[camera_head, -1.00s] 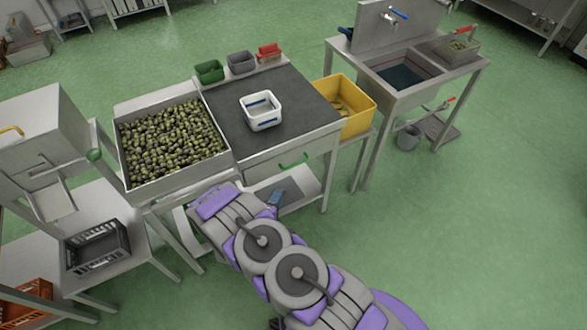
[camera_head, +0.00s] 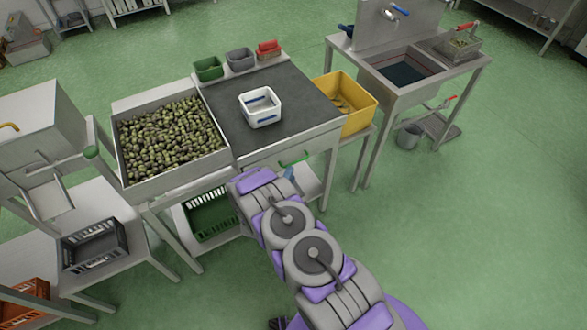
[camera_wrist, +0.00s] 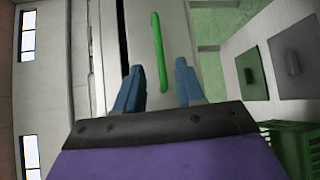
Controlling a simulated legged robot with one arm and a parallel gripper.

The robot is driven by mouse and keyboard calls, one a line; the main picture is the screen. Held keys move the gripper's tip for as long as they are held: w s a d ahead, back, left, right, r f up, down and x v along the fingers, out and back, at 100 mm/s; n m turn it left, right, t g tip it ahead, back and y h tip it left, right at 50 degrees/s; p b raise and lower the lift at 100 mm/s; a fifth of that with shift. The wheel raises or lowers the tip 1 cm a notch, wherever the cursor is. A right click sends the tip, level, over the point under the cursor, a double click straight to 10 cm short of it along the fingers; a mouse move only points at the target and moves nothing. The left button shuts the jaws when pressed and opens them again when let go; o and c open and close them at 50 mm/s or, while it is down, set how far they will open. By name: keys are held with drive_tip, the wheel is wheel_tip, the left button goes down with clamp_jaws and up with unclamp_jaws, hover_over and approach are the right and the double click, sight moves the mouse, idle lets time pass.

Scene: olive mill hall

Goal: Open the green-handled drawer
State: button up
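The green handle (camera_head: 296,158) is on the front of a pale drawer (camera_head: 265,160) under the dark-topped table. In the wrist view the handle (camera_wrist: 159,52) is a green bar on the drawer front (camera_wrist: 140,75), which looks shut. My gripper (camera_wrist: 158,84) is open, with two blue fingers apart. The handle's lower end lies between the fingers in the picture; I cannot tell whether they touch it. In the head view my arm hides most of the gripper (camera_head: 289,174), with a bit of blue showing just below the handle.
A white container (camera_head: 261,121) stands on the dark worktop (camera_head: 290,85). An olive tray (camera_head: 180,181) is at the left and a yellow bin (camera_head: 360,120) at the right. A green crate (camera_head: 207,222) sits below.

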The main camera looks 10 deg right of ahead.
drive_tip(key=b+x, duration=0.1)
drive_tip(key=x, duration=0.5)
drive_tip(key=shift+s, duration=0.1)
clamp_jaws()
idle(0.6)
